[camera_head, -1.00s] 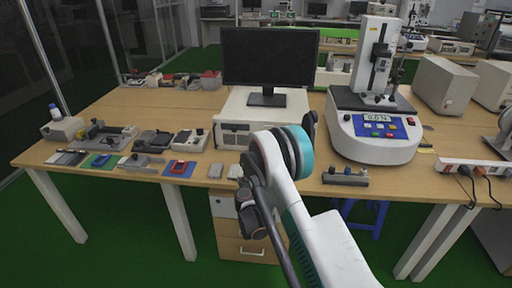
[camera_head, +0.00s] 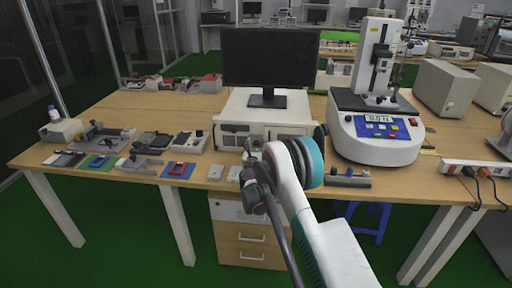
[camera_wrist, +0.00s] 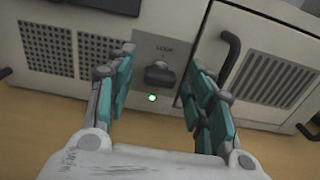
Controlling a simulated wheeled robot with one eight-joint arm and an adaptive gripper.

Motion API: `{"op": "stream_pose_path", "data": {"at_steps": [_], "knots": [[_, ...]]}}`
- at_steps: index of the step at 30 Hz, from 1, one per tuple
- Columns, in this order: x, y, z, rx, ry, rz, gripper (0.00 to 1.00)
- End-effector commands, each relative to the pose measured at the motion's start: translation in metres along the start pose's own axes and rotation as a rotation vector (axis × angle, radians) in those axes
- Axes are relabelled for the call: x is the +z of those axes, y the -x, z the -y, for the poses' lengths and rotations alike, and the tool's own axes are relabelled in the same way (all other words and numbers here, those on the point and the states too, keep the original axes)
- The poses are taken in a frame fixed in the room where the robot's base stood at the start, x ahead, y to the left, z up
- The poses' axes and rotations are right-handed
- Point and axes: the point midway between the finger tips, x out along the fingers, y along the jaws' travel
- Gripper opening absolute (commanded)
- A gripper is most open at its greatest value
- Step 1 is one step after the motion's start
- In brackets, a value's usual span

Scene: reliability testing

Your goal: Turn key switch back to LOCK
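The key switch (camera_wrist: 160,74) is a dark knob on a grey plate on the front of the pale equipment box (camera_wrist: 185,20). The word LOCK (camera_wrist: 164,48) is printed above it, and a small lit green-white dot (camera_wrist: 152,98) shows below it. I cannot tell the knob's exact angle. My gripper (camera_wrist: 163,60) is open, with one finger left and one right of the knob in the wrist view, and nothing between them is gripped. In the head view the box (camera_head: 232,134) stands under the monitor, and my arm hides the switch.
A black monitor (camera_head: 268,58) stands on the box. A test stand (camera_head: 375,135) is to the right, and small fixtures (camera_head: 348,178) lie near the table's front edge. The wrist view shows a black handle (camera_wrist: 229,58) right of the switch and vent grilles (camera_wrist: 48,45) left.

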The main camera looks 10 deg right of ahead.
Motion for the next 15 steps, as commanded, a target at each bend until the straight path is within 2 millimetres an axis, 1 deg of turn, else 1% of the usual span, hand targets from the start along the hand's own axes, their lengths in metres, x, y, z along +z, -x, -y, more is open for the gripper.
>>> {"op": "stream_pose_path", "data": {"at_steps": [1,2,3,6,15], "knots": [[0.0,0.0001,-0.0001,0.0,0.0,0.0,0.39],[0.0,0.0001,0.0,0.0,0.0,0.0,0.32],[0.0,0.0002,-0.0001,0.0,0.0,0.0,0.23],[-0.0001,0.0002,-0.0001,0.0,0.0,0.0,0.04],[-0.0002,0.0003,-0.0002,0.0,0.017,0.0,0.04]]}}
